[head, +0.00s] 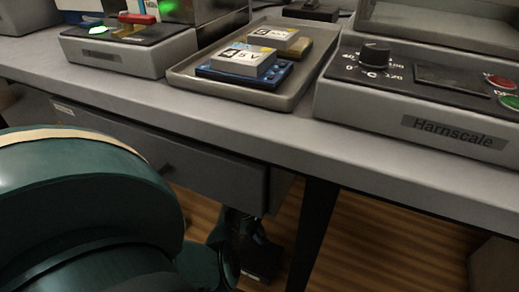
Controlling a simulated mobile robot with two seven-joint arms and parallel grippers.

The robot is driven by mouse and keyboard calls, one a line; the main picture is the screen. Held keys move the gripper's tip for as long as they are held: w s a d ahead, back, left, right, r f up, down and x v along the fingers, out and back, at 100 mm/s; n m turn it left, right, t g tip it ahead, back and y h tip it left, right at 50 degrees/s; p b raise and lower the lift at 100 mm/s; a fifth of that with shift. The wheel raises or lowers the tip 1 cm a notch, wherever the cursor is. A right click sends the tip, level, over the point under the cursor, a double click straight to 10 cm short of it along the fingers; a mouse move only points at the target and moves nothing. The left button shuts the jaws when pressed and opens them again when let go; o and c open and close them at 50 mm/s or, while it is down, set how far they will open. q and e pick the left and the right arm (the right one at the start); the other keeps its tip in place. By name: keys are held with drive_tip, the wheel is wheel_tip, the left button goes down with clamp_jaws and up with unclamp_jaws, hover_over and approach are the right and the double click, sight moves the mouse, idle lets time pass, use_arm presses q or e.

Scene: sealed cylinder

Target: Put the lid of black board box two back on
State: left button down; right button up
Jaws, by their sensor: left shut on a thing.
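My left arm (90,215) fills the lower left, and its dark gripper (255,250) hangs low in front of the table's edge, below the tabletop. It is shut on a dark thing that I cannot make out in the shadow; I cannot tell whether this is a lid. No box marked two can be told for sure. A black object (311,10), cut by the top edge, stands at the back of the table behind the tray; its kind is unclear. My right gripper is out of view.
A grey tray (184,77) holds white labelled blocks (243,60) on blue and yellowish boards. A grey Harnscale unit (400,125) with a knob stands right, and another device (125,60) stands left. A drawer (215,175) and a table leg (312,230) are near my gripper.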

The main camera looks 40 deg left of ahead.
use_arm(q)
drive_tip(key=c, duration=1.5)
unclamp_jaws()
drive_tip(key=shift+f, duration=0.1)
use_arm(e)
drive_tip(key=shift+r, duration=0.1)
use_arm(q)
drive_tip(key=shift+o, duration=0.2)
drive_tip(key=shift+r, duration=0.3)
drive_tip(key=p+v, duration=0.2)
drive_tip(key=v, duration=0.1)
drive_tip(key=shift+d, duration=0.15)
drive_tip(key=p+v, duration=0.4)
drive_tip(key=v, duration=0.5)
drive_tip(key=shift+r+p, duration=0.25)
drive_tip(key=shift+p, duration=0.15)
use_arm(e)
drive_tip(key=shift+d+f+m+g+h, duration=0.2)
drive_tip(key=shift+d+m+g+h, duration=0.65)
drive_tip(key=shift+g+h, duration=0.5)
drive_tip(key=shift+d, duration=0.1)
